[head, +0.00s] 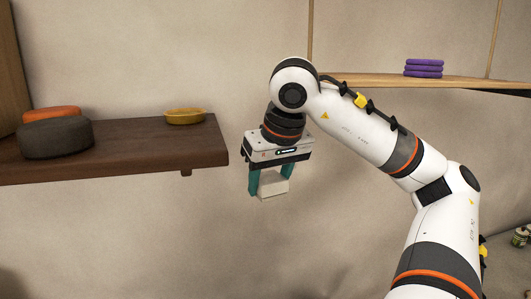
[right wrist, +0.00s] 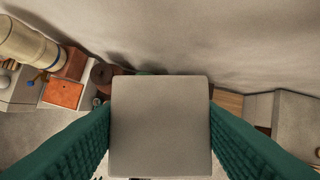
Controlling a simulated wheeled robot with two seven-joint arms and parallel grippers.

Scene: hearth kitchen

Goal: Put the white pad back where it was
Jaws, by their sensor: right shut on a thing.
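The white pad (head: 273,184) is a pale, square-faced block. It hangs between the teal fingers of my right gripper (head: 270,184), which is shut on it, in the air just right of the dark shelf's end. In the right wrist view the pad (right wrist: 160,126) fills the middle, with a teal finger on each side. It hides much of what lies below. My left gripper is not in view.
A dark wooden shelf (head: 150,153) at the left bears a dark grey round pad (head: 55,139), an orange pad (head: 52,113) and a yellow dish (head: 185,116). A lighter shelf (head: 385,79) at the right bears stacked purple pads (head: 424,68). The wall is close behind.

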